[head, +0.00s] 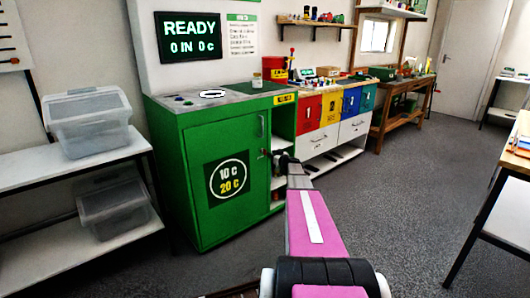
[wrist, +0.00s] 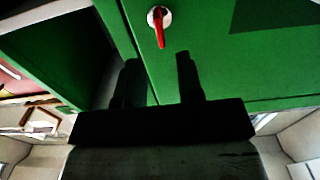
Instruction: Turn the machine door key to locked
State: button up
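The green machine (head: 212,165) stands at the left with its door facing the front. In the wrist view the door key (wrist: 159,27) is a red tab on a round pale collar in the green door panel (wrist: 200,60). The tab hangs roughly straight down in that picture. My gripper (wrist: 157,60) is open, with two dark fingers apart and nothing between them. The key lies just beyond the fingertips, apart from them. In the head view my gripper (head: 274,155) is by the door's right edge, and the key is too small to make out clearly.
A shelf rack (head: 75,160) with clear plastic bins is left of the machine. Open shelves (head: 282,125) and coloured bins (head: 308,113) adjoin its right side. A screen (head: 188,36) above reads READY. The grey floor (head: 400,200) to the right is clear up to a table.

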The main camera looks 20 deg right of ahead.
aim_at(265, 150)
jog(key=x, duration=0.6)
jog(key=shift+w+a, duration=0.15)
jog(key=shift+w, duration=0.25)
grip_shut()
